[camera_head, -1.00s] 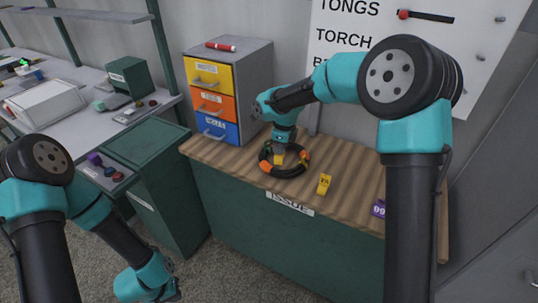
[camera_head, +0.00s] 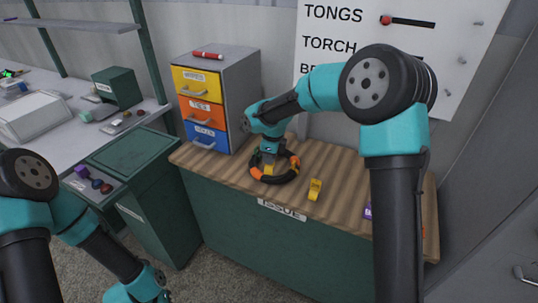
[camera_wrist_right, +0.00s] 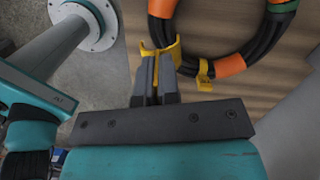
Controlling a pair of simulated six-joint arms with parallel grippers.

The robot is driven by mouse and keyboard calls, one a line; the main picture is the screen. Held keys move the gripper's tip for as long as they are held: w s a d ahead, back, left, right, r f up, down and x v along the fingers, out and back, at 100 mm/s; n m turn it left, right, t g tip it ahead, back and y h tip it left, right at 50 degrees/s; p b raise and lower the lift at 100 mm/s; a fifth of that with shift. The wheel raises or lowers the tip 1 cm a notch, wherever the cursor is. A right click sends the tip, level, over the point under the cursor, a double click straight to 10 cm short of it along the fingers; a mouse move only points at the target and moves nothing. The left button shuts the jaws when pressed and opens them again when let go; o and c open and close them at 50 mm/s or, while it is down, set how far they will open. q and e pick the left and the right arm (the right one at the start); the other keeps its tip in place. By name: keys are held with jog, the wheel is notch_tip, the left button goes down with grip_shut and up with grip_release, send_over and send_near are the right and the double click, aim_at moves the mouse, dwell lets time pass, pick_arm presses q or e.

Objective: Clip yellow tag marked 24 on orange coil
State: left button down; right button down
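The coil (camera_head: 290,176) lies on the wooden counter, a ring of black hose with orange bands. It also fills the top of the right wrist view (camera_wrist_right: 262,45). My right gripper (camera_head: 268,165) is low over the coil's near left part. In the wrist view its dark fingers (camera_wrist_right: 158,72) are close together on a yellow clip tag (camera_wrist_right: 174,52), which is at the hose beside an orange band; whether it grips the hose I cannot tell. Its number is hidden. Another yellow piece (camera_wrist_right: 205,75) sits on the hose. My left gripper (camera_head: 150,296) is at the bottom edge, its fingers unclear.
Another yellow tag (camera_head: 315,189) stands on the counter (camera_head: 340,165) right of the coil, its mark too small to read. A purple tag (camera_head: 368,211) is partly behind my right arm. A drawer cabinet (camera_head: 235,90) stands behind and left of the coil.

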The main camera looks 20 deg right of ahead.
aim_at(269, 176)
jog(key=shift+f, duration=1)
jog(key=shift+f, duration=1.9)
dwell(1.5)
jog(key=c, duration=1.3)
grip_release()
jog(key=shift+o, duration=0.2)
jog(key=shift+r, duration=0.15)
notch_tip(269, 176, up, 17)
jog(key=s+d, duration=0.1)
jog(key=shift+d, duration=0.4)
